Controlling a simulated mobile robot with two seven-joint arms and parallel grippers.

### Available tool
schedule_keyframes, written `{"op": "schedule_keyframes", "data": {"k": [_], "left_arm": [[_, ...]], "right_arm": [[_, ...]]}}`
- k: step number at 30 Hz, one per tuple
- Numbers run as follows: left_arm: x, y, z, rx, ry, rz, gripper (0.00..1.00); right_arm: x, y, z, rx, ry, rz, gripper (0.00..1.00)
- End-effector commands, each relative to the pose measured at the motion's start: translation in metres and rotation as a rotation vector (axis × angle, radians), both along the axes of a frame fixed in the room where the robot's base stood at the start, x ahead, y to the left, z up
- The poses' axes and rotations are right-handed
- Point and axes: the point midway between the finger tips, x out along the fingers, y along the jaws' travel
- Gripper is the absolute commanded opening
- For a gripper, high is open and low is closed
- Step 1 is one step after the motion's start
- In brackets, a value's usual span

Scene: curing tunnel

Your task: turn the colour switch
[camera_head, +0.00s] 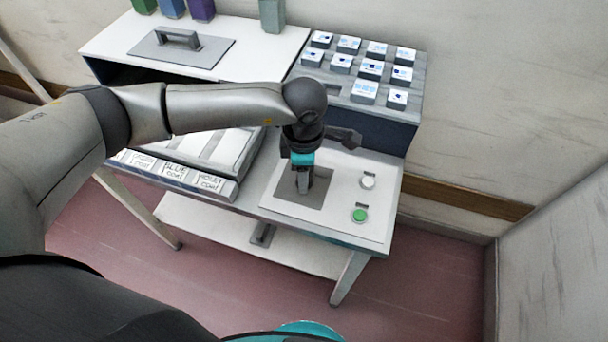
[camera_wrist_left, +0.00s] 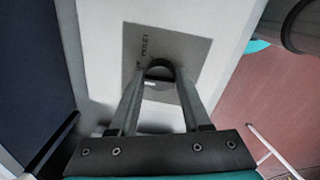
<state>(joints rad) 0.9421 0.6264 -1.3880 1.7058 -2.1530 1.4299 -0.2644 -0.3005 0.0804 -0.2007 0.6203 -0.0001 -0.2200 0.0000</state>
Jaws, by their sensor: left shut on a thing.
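The colour switch is a dark round knob (camera_wrist_left: 160,70) on a grey square plate (camera_head: 319,193) set in the white control panel. The plate also shows in the left wrist view (camera_wrist_left: 185,50), where the word "VIOLET" can be read beside the knob. My left gripper (camera_head: 303,186) points down over the plate. In the left wrist view its two fingers (camera_wrist_left: 160,82) are closed on the knob, one on each side. The gripper hides most of the knob in the head view, and I cannot tell which way its pointer faces.
A tray with colour-labelled cards (camera_head: 174,171) is to the left. A rack of printed blocks (camera_head: 370,68) and a white tunnel box (camera_head: 115,40) stand behind.

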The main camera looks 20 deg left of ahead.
Motion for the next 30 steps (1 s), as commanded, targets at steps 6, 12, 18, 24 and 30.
{"op": "schedule_keyframes", "data": {"k": [6,12,18,24,30], "left_arm": [[-0.0004,-0.0017,0.0002,-0.004,-0.001,-0.059,0.00],[-0.0006,-0.0019,0.0006,-0.005,0.000,-0.074,0.00],[-0.0006,-0.0019,0.0007,-0.005,0.000,-0.073,0.00],[-0.0006,-0.0017,0.0006,-0.004,0.000,-0.072,0.60],[-0.0003,-0.0008,0.0004,-0.002,0.001,-0.071,0.76]], "right_arm": [[0.0002,-0.0001,-0.0049,0.000,0.000,0.000,0.50],[0.0002,-0.0001,-0.0055,0.000,0.000,0.000,0.50],[0.0003,-0.0001,-0.0054,0.000,0.000,-0.001,0.50],[0.0004,-0.0002,-0.0054,0.000,0.000,-0.001,0.50],[0.0004,-0.0002,-0.0054,0.000,0.000,-0.001,0.50]]}}
